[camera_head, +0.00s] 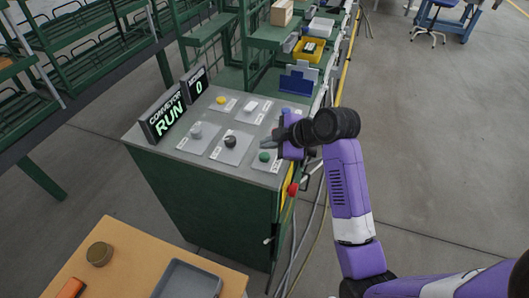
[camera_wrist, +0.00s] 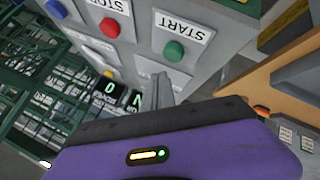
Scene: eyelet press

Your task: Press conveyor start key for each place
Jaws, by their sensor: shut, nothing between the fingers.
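The control cabinet (camera_head: 185,152) has a sloped grey top with several keys and knobs on labelled plates. The green key (camera_head: 264,156) is near its front right corner; in the wrist view, the green key (camera_wrist: 174,51) sits beside a START label (camera_wrist: 183,27). A red key (camera_wrist: 110,28) has a STOP label. The conveyor display (camera_head: 166,117) reads RUN, and a smaller display (camera_head: 195,83) reads 0. My gripper (camera_head: 273,139) is shut and empty, over the panel's right side, close to the green key. The wrist view shows its fingertips (camera_wrist: 163,86) apart from the green key in the picture.
A black knob (camera_head: 230,141), a white knob (camera_head: 196,131) and a yellow key (camera_head: 221,100) are on the panel. A red emergency knob (camera_head: 292,189) projects from the cabinet side. A wooden table (camera_head: 130,250) with a grey tray (camera_head: 187,281) stands in front. The floor is open at right.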

